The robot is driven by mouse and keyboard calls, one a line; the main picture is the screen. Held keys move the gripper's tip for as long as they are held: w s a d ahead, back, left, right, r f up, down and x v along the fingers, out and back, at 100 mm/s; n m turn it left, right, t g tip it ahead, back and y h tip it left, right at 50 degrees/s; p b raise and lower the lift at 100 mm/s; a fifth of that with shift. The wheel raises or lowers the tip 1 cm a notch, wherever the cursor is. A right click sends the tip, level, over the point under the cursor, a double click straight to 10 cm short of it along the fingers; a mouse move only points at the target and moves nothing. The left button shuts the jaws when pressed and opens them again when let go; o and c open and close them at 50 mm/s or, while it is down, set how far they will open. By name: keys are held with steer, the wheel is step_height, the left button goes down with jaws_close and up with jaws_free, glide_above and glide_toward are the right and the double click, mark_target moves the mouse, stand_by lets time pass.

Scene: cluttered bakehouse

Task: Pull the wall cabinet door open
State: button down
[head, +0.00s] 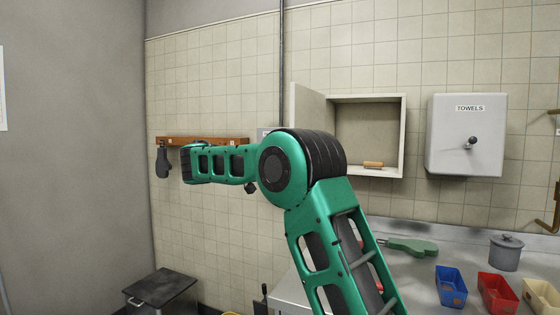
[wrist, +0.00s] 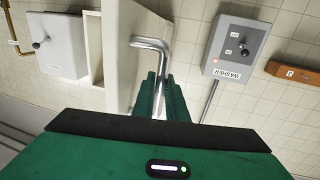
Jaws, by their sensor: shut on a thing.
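The wall cabinet (head: 404,130) hangs on the tiled wall in the head view, its inside showing. Its door (head: 308,112) stands swung out at the left side, partly hidden behind my arm. In the wrist view the door (wrist: 122,45) is a pale panel with a bent metal handle (wrist: 152,43). My gripper (wrist: 160,85) has its green fingers shut on the lower part of this handle. The head view does not show the fingers, as my arm hides them. A small wooden-looking item (head: 373,164) lies on the cabinet floor.
A grey towel dispenser (head: 466,135) hangs right of the cabinet. A grey washer switch box (wrist: 238,48) and a wooden rail (head: 225,141) are on the wall to the other side. Below, a metal counter (head: 400,285) holds several small bins and a lidded pot (head: 506,254).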

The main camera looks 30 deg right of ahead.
stand_by(0.3)
steer(key=c, duration=2)
jaws_free()
steer(key=shift+c, duration=0.2)
steer(key=v, duration=1)
steer(key=shift+a, duration=0.4)
